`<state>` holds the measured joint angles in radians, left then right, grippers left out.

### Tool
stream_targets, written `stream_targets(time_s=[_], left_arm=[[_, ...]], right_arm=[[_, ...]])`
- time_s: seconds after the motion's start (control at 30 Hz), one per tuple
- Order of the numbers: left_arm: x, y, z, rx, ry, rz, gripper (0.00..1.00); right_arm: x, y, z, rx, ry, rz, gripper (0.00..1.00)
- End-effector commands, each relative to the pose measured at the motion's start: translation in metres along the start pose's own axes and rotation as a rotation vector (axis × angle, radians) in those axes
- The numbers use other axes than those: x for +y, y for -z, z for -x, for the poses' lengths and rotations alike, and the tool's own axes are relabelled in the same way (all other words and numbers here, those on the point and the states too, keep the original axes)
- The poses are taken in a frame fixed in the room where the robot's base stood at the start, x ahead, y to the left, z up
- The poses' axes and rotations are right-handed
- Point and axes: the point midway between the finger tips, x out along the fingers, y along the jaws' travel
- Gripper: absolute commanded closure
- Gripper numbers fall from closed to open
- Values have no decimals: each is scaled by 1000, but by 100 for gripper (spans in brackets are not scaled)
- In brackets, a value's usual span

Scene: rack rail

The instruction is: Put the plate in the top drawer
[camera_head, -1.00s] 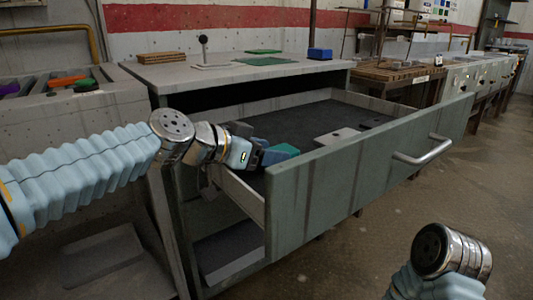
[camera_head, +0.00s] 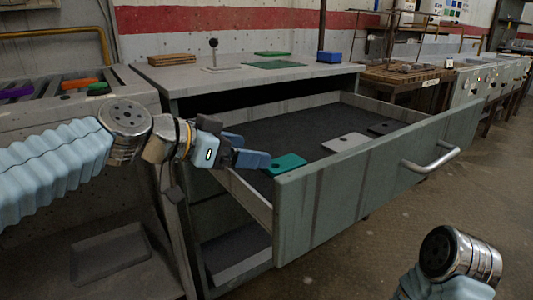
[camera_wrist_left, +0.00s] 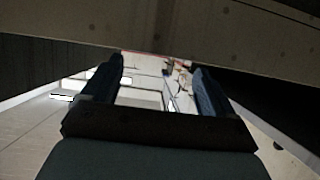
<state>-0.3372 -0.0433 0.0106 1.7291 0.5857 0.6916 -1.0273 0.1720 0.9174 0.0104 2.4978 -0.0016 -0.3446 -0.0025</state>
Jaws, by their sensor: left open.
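A teal plate (camera_head: 287,164) lies in the open top drawer (camera_head: 375,180), near its front left corner. A light grey plate (camera_head: 345,142) and a dark plate (camera_head: 385,127) lie farther right in the same drawer. My left gripper (camera_head: 255,150) is open at the drawer's left side, just left of the teal plate. The fingers appear empty and apart from the plate. In the left wrist view my left gripper (camera_wrist_left: 157,82) has its fingers spread with nothing between them. My right arm shows at the lower right, but its gripper is out of view.
The cabinet top (camera_head: 245,78) holds a green mat (camera_head: 275,64), a blue box (camera_head: 329,57), brown boards (camera_head: 172,60) and a small stand (camera_head: 214,55). The drawer front with its handle (camera_head: 430,160) sticks out over the floor. The drawer's middle has free room.

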Motion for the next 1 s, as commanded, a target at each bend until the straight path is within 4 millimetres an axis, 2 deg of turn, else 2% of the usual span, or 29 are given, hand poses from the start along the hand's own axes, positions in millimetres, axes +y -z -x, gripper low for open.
stream_targets(time_s=[0.1,0.3,1.0], left_arm=[[0,1,23,3,2,-2,13],[0,1,39,1,0,-2,13],[0,2,40,2,0,-2,13]], right_arm=[[0,0,0,0,0,0,100],[0,0,1,0,0,0,100],[0,0,1,0,0,0,100]])
